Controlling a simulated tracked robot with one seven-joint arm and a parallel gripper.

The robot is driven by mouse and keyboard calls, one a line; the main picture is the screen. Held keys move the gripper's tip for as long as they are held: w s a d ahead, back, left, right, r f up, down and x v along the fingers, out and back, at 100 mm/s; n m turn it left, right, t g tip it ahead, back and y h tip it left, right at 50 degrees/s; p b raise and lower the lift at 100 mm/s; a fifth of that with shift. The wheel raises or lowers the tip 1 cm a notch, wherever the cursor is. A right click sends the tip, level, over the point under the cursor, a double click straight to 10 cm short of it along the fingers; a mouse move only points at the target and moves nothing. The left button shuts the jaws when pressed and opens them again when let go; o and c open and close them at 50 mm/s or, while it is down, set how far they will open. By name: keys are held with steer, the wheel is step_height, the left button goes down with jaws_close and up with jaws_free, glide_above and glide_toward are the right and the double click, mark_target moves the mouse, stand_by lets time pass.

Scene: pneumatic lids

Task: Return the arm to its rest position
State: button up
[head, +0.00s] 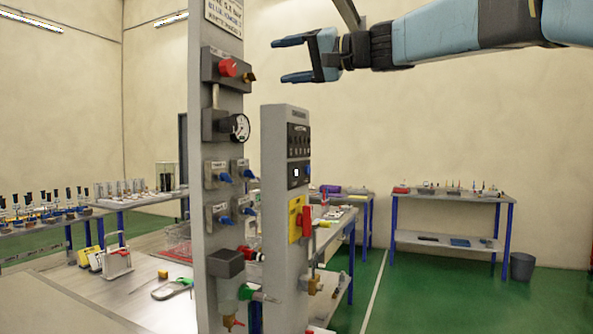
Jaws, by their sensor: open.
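My gripper (292,57) is at the upper middle of the head view, pointing left at the end of my blue and black arm. Its two fingers are apart with nothing between them. It is in the air to the right of the tall grey post, above the shorter grey post. The tall post (207,130) carries a red knob (228,67), a pressure gauge (239,127) and several blue-handled valves. The shorter post (272,170) has a yellow plate (296,219) with a red handle (306,222). I cannot tell the gripper's exact distance from the posts.
A workbench (150,312) stands at lower left with a green-handled tool (172,289) and a white rack (116,262). A long bench with several fittings runs behind it. A blue-legged shelf table (450,197) and a grey bin (522,266) stand at right. Green floor (420,300) there is clear.

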steer(key=s+d+f+m+h, duration=0.1)
steer(key=s+d+f+h, duration=0.4)
steer(key=f, duration=0.9)
steer(key=s+d+f+g+h, duration=0.1)
steer(key=s+d+f+h, duration=0.5)
steer(key=s+d+f, duration=0.3)
steer(key=s+d+f+m+h, duration=0.1)
steer(key=s+d+f+h, duration=0.4)
steer(key=d+f, duration=0.7)
step_height(320, 180, down, 9)
steer(key=shift+s+d+f+m+h, duration=0.1)
steer(key=shift+s+d+m+h, duration=0.2)
steer(key=shift+s, duration=0.75)
